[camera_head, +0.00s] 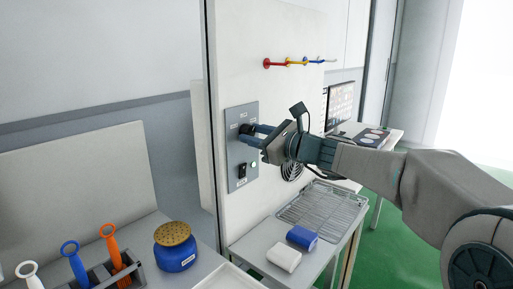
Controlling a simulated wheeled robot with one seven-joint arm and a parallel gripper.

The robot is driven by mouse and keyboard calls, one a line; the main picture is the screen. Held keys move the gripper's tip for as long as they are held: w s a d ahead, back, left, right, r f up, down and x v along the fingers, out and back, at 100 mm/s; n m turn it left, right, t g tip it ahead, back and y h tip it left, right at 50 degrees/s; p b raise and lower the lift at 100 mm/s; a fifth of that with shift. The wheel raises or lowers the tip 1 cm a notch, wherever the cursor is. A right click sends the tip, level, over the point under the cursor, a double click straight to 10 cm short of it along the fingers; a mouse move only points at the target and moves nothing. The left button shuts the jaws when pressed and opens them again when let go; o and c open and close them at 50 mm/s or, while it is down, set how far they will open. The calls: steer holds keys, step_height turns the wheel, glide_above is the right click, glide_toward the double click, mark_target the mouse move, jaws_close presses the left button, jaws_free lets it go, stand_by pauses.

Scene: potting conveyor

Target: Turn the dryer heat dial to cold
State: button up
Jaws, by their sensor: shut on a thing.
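The dryer control panel (233,178) is a grey plate upright on the white wall panel. The dark heat dial (246,129) is on its upper part, with small labels around it that are too small to read. My gripper (252,131) reaches in from the right and is shut on the dial. The fingers hide part of the dial, so I cannot tell which setting it points to. A black switch (242,171) sits lower on the panel, with a small round pale button or light beside it.
A round fan grille (292,169) is behind my gripper. A blue jar (175,252) and several brushes are at lower left. Coloured hooks (290,62) are above.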

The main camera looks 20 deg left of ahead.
steer(key=n+b, duration=1)
steer(key=b, duration=0.1)
steer(key=shift+f, duration=0.2)
steer(key=n+b, duration=0.4)
steer(key=n, duration=0.1)
steer(key=shift+r+n+b, duration=0.1)
steer(key=shift+n+b, duration=0.2)
steer(key=shift+b, duration=0.05)
steer(key=shift+r+n+b, duration=0.15)
steer(key=shift+n+b, duration=1.25)
steer(key=shift+n, duration=0.9)
steer(key=o, duration=1)
steer(key=shift+a, duration=0.1)
steer(key=shift+c, duration=0.2)
steer(key=shift+r, duration=0.1)
steer(key=b+v, duration=0.1)
steer(key=v, duration=1.3)
steer(key=shift+b, duration=0.35)
